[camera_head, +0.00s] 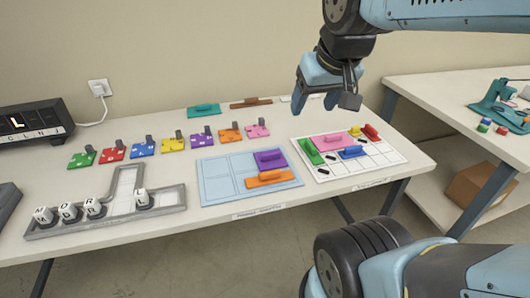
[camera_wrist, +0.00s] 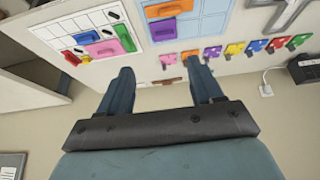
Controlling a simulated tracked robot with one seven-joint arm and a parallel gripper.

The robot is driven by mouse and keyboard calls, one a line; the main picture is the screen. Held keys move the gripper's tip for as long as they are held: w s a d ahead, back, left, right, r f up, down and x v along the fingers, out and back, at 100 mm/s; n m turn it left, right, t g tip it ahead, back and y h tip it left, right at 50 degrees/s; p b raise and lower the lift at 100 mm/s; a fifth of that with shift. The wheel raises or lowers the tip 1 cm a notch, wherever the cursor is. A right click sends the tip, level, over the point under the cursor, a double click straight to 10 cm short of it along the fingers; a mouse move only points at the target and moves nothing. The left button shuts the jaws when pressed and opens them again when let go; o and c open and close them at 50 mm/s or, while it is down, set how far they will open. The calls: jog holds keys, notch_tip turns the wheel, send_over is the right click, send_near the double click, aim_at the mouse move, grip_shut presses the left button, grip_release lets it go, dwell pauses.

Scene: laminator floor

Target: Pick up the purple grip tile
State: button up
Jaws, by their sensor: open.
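The purple grip tile (camera_head: 270,162) lies on the right upper part of the light blue gridded board (camera_head: 216,185), just behind an orange grip tile (camera_head: 272,179). In the wrist view the purple tile (camera_wrist: 163,31) shows near the top, beyond my fingers. My gripper (camera_head: 316,101) is open and empty. It hangs in the air above the back of the table, to the right of and higher than the purple tile. In the wrist view both fingers (camera_wrist: 160,78) are spread apart with nothing between them.
A white gridded board (camera_head: 382,165) with pink, green, blue and red pieces lies right of the blue board. A row of coloured tiles with grey clips (camera_head: 172,143) stands left. Behind are teal (camera_head: 204,111) and brown (camera_head: 251,103) pieces. A grey tray (camera_head: 160,203) holds lettered cubes.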

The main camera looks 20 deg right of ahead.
jog(key=o, duration=0.6)
jog(key=w+f+g, duration=0.1)
jog(key=w+f, duration=0.1)
jog(key=w, duration=0.5)
jog(key=shift+w+a+f, duration=0.15)
jog(key=shift+w+f, duration=0.05)
jog(key=shift+w, duration=0.15)
jog(key=shift+g, duration=0.5)
jog(key=w+f, duration=0.1)
jog(key=w, duration=0.1)
jog(key=w+f, duration=0.1)
jog(key=w, duration=0.1)
jog(key=w+f, duration=0.1)
jog(key=shift+w+f, duration=0.15)
jog(key=shift+w, duration=0.25)
jog(key=g, duration=0.2)
send_over(270, 153)
jog(key=s, duration=0.2)
notch_tip(270, 153, down, 13)
jog(key=shift+w+f, duration=0.35)
jog(key=shift+f, duration=1.9)
jog(key=shift+w+f, duration=0.3)
jog(key=shift+f, duration=1.95)
jog(key=shift+w+f, duration=0.35)
jog(key=shift+f, duration=1.9)
